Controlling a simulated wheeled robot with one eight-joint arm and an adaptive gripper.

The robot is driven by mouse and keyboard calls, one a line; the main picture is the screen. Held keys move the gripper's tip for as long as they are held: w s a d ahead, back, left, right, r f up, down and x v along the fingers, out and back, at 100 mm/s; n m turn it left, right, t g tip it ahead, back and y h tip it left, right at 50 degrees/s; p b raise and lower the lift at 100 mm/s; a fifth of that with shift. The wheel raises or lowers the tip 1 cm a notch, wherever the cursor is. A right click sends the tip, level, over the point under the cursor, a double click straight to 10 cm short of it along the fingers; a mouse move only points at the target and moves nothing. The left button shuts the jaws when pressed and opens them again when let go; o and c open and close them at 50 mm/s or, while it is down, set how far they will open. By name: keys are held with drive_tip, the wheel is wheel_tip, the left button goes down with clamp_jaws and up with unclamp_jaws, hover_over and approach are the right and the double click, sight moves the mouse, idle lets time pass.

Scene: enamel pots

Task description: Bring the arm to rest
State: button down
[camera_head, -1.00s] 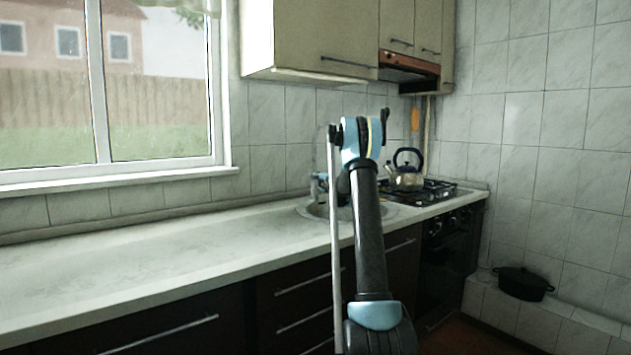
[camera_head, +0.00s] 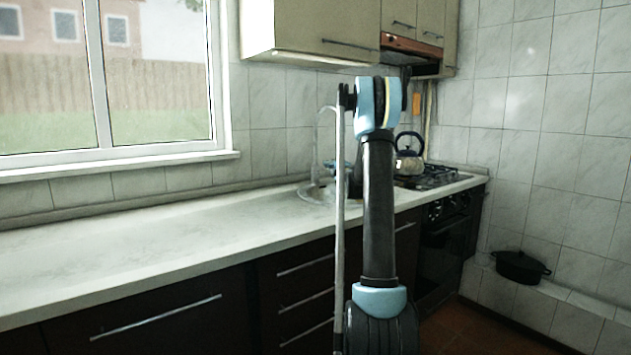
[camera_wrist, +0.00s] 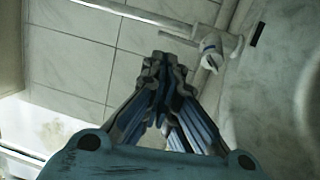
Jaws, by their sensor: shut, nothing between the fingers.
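My gripper (camera_wrist: 163,68) shows in the wrist view with its fingertips together and nothing between them. Behind it in that view are wall tiles and pale pipes, and no object touches it. In the head view my arm stands upright in front of the counter, with its blue joint at the top. The gripper itself is hidden behind the arm in the head view.
A long pale counter (camera_head: 130,245) runs under the window. A sink (camera_head: 313,192) lies partly behind my arm. A kettle (camera_head: 408,160) stands on the gas stove (camera_head: 440,178). A dark pot (camera_head: 520,266) rests on the tiled ledge at right. Cupboards (camera_head: 310,30) hang above.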

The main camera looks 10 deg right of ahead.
drive_tip(key=s+d+r+m+h, duration=0.55)
drive_tip(key=s+m+h, duration=0.2)
drive_tip(key=s, duration=0.25)
drive_tip(key=s+d+f+m+g+h, duration=0.1)
drive_tip(key=s+f+m+g+h, duration=0.1)
drive_tip(key=s+m, duration=0.35)
drive_tip(key=s+d+f+m+g+h, duration=0.1)
drive_tip(key=s+f+m+g+h, duration=0.1)
drive_tip(key=s, duration=0.7)
drive_tip(key=s+a+f+m+g+y, duration=0.1)
drive_tip(key=s+a+f+m+g, duration=0.1)
drive_tip(key=s+f, duration=0.6)
drive_tip(key=s+a+f+m+g+y, duration=0.2)
drive_tip(key=s+a+f+g, duration=0.3)
drive_tip(key=s, duration=1.6)
drive_tip(key=s+a+f+m+g+y, duration=0.2)
drive_tip(key=s+a+f+m+g, duration=0.1)
drive_tip(key=s+f, duration=1)
drive_tip(key=shift+s+a+g, duration=0.5)
drive_tip(key=shift+s+g, duration=0.55)
drive_tip(key=shift+g, duration=0.05)
drive_tip(key=shift+f, duration=0.1)
